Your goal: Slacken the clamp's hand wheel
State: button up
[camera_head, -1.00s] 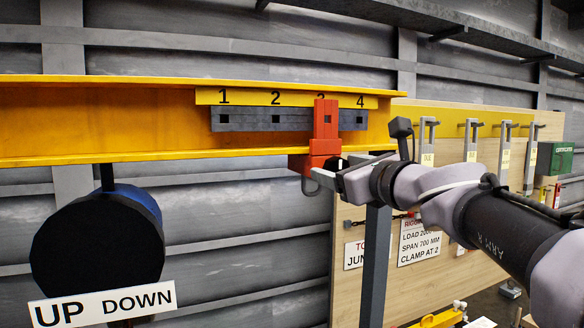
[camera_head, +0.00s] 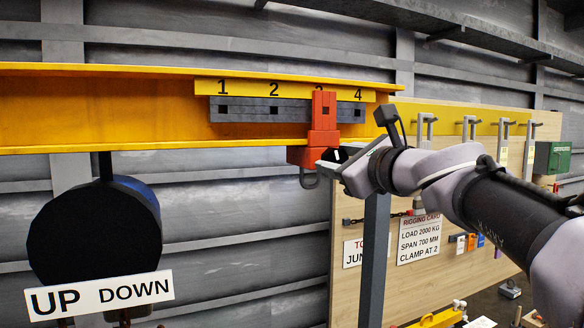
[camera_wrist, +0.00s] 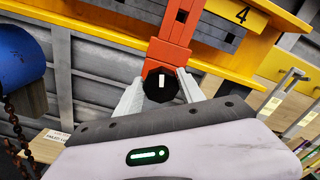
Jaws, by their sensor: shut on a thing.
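The red clamp (camera_head: 322,137) hangs on the yellow beam (camera_head: 110,120), in front of number 3 on the numbered strip. Its round black hand wheel (camera_wrist: 159,87) has a white mark, which stands nearly upright in the wrist view. My gripper (camera_wrist: 160,88) has its two pale fingers on opposite sides of the wheel, shut on its rim. In the head view, my gripper (camera_head: 334,162) reaches the clamp's lower right side, and the wheel is mostly hidden there. A grey shackle (camera_head: 309,179) hangs under the clamp. The clamp also shows in the wrist view (camera_wrist: 172,48).
The black-and-blue drum (camera_head: 95,230) with an UP DOWN sign (camera_head: 100,295) hangs at left. A wooden board (camera_head: 405,280) with grey hooks and a rigging card (camera_head: 419,238) reading "CLAMP AT 2" stands behind my arm. A dark grey post (camera_head: 375,260) stands below my gripper.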

jog(key=n+b, duration=0.1)
jog(key=n, duration=0.1)
jog(key=n+b, duration=0.2)
jog(key=shift+a+f+n+b, duration=0.1)
jog(key=shift+f+n+b, duration=0.2)
jog(key=shift+f, duration=0.05)
jog(key=n+b, duration=0.2)
jog(key=n, duration=0.1)
jog(key=shift+n+b, duration=0.35)
jog(key=shift+n, duration=0.05)
jog(key=n+b, duration=0.2)
jog(key=n, duration=0.1)
jog(key=shift+n, duration=0.3)
jog(key=shift+w+d+f+n+b, duration=0.1)
jog(key=shift+n+b, duration=1.5)
jog(key=shift+n, duration=2)
jog(key=shift+d+f+n+b, duration=0.1)
jog(key=shift+n+b, duration=1.5)
jog(key=shift+n, duration=2)
